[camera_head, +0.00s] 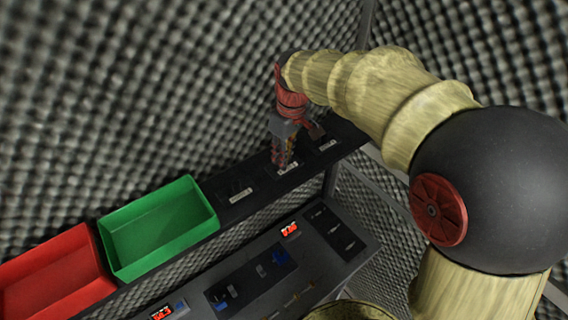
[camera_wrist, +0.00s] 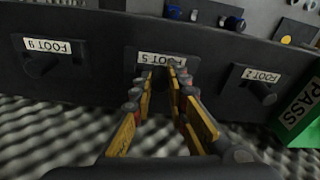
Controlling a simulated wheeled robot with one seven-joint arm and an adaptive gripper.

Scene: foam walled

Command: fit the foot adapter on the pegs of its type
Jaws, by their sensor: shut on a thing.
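My gripper (camera_head: 284,160) reaches down to the dark shelf, over the middle one of three white labels. In the wrist view my gripper (camera_wrist: 161,82) has its yellow-padded fingers converging on a small dark piece, the foot adapter (camera_wrist: 160,74), mostly hidden between the tips. It is right in front of the middle FOOT label (camera_wrist: 161,58), at the shelf front. Whether it touches or sits on the pegs there cannot be told. Dark pegs show below the left label (camera_wrist: 41,66) and below the right label (camera_wrist: 262,92). The labels appear upside down in this view.
A green bin (camera_head: 116,262) stands left of the labelled places, with a red bin (camera_head: 92,244) beyond it. The green bin's PASS label (camera_wrist: 303,103) shows at right in the wrist view. A grey panel (camera_head: 345,262) with red displays lies in front of the shelf. Foam walls stand behind.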

